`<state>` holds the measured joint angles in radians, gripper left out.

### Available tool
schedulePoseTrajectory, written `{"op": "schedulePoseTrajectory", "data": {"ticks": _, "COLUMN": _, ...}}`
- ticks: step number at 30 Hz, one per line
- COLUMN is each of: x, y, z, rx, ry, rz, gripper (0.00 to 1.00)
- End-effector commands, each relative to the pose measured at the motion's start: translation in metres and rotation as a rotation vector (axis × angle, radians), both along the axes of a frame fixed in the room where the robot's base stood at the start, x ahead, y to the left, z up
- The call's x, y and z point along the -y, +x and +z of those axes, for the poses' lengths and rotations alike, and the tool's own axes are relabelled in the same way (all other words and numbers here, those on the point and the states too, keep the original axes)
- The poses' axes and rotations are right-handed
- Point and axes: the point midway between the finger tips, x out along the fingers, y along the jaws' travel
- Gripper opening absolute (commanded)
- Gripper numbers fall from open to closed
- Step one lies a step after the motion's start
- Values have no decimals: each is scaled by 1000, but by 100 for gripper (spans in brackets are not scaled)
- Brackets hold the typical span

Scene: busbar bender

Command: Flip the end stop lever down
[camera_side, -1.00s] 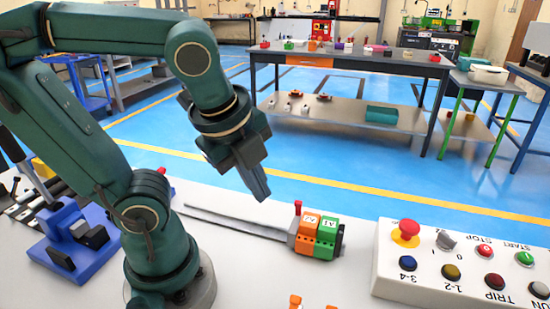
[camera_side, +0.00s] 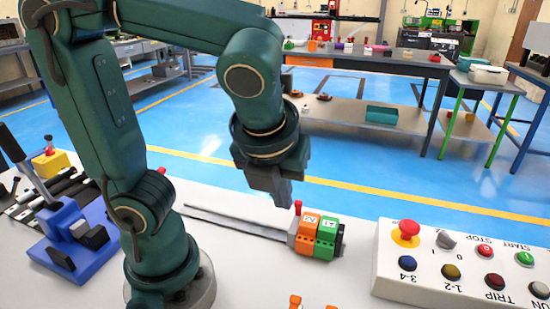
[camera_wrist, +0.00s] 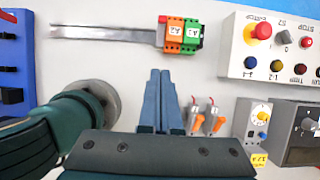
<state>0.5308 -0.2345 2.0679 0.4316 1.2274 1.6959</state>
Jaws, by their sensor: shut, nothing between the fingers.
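The red end stop lever (camera_side: 297,207) stands upright at the left end of the orange block (camera_side: 307,236) and green block (camera_side: 327,240) on a grey rail (camera_side: 240,221). In the wrist view the red lever (camera_wrist: 162,19) shows at the top, beside the orange block. My gripper (camera_side: 283,203) is shut and empty, pointing down. In the side view its tips appear just left of the lever; in the wrist view the fingertips (camera_wrist: 160,72) lie below the blocks in the picture, apart from them. The exact height gap cannot be told.
A white control box (camera_side: 465,265) with buttons and a red mushroom knob stands to the right. A blue bender (camera_side: 72,240) with a long handle is at the left. Small orange-handled parts (camera_wrist: 196,122) lie near the fingers in the wrist view. White table is bare around the rail.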

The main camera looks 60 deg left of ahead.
Motion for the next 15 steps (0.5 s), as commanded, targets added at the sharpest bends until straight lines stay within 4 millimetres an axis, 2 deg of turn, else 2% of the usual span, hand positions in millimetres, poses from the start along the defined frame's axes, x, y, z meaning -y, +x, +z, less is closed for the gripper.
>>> {"op": "schedulePoseTrajectory", "data": {"ticks": 5, "x": -6, "y": 4, "z": -17, "rx": -6, "ry": 3, "rz": 5, "gripper": 0}}
{"op": "schedulePoseTrajectory", "data": {"ticks": 15, "x": -24, "y": 21, "z": -73, "rx": -10, "ry": 3, "rz": 5, "gripper": 0}}
